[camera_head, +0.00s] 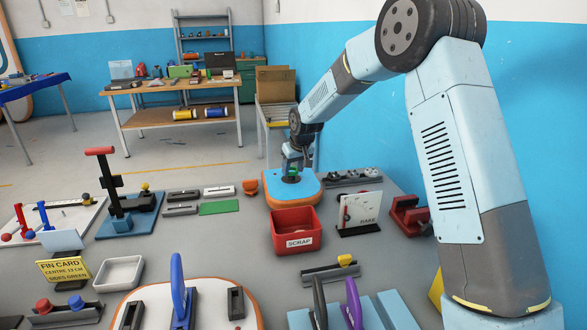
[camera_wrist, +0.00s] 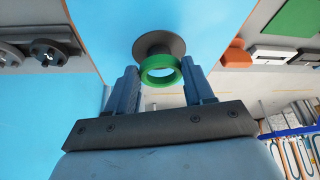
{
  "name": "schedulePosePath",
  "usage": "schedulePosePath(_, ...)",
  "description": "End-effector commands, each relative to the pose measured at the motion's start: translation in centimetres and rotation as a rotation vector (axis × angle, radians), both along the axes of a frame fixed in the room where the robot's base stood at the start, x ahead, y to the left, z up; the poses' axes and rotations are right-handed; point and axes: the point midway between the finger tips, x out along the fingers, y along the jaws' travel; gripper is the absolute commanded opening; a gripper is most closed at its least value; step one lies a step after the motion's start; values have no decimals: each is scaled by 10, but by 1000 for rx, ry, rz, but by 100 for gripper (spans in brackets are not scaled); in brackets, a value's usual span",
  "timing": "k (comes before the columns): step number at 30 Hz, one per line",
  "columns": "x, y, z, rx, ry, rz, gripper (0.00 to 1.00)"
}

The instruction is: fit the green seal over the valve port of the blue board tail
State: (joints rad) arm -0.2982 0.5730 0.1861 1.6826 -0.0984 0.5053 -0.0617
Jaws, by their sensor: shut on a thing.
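The blue board tail (camera_head: 305,193) with an orange edge lies on the grey table below my gripper. It fills the upper middle of the wrist view (camera_wrist: 215,25). Its valve port, a dark round disc (camera_wrist: 153,43), faces the wrist camera. My gripper (camera_wrist: 160,68) is shut on the green seal (camera_wrist: 160,82), a ring between the two fingertips. The ring overlaps the port's lower part in the wrist view, and the port's upper part shows beyond it. I cannot tell whether they touch. In the head view my gripper (camera_head: 296,163) is over the tail, with the seal just under it.
A red scrap bin (camera_head: 294,223) stands close in front of the tail. A white rake card (camera_head: 360,212) and a red vise (camera_head: 409,214) are to the right. A black fixture (camera_head: 352,178) lies beside the tail. A small orange block (camera_head: 250,187) is to its left.

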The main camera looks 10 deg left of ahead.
Motion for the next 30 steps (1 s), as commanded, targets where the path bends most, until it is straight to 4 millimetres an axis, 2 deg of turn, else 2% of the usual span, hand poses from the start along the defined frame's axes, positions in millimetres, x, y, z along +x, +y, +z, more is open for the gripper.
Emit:
schedulePosePath(14,0,0,-1,0,0,0,24)
schedulePosePath(30,0,0,-12,-1,1,0,24)
